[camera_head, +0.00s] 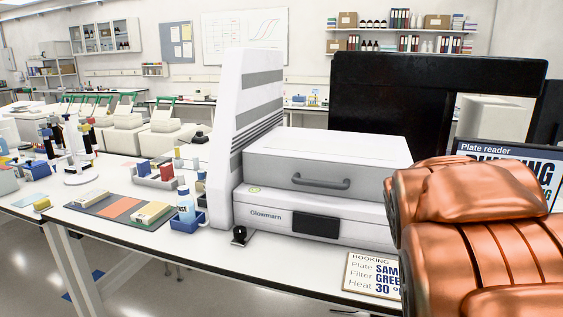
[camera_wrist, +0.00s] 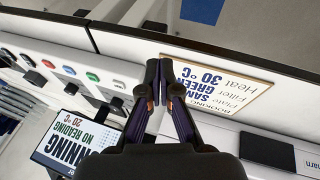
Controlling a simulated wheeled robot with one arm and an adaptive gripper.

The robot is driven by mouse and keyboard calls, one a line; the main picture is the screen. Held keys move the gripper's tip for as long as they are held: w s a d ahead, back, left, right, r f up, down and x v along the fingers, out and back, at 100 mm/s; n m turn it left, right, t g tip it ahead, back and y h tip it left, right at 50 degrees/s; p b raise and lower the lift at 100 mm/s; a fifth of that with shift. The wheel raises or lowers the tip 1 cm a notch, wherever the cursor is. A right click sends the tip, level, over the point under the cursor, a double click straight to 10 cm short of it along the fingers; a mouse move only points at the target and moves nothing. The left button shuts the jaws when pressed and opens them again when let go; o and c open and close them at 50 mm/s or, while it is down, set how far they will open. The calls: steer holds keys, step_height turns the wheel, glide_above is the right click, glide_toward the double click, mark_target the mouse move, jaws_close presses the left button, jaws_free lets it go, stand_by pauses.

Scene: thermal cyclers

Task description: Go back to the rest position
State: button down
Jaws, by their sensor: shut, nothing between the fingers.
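My gripper (camera_wrist: 165,85) shows in the wrist view with its two fingers together and nothing between them. It is above the bench edge, in front of the booking sign (camera_wrist: 218,78), and touches nothing that I can see. In the head view my copper-coloured arm fills the lower right and hides the gripper. The booking sign also shows in the head view (camera_head: 372,274), partly behind my arm.
A wash bottle (camera_head: 186,207), pipette stand (camera_head: 77,160) and mat (camera_head: 121,208) lie left. The floor (camera_head: 150,290) before the bench looks clear.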

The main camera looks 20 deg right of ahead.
steer(key=s+a+f+n+g+y, duration=0.1)
steer(key=s+a+n+y, duration=0.1)
steer(key=s+a, duration=0.6)
steer(key=s+a+f+n+g+y, duration=0.1)
steer(key=s+a, duration=0.7)
steer(key=a, duration=0.8)
steer(key=f+n+y+p, duration=0.1)
steer(key=n, duration=0.1)
steer(key=shift+s+a+f+n+g+y, duration=0.15)
steer(key=shift+s+f+n+g+y, duration=0.15)
steer(key=shift+s+g, duration=0.1)
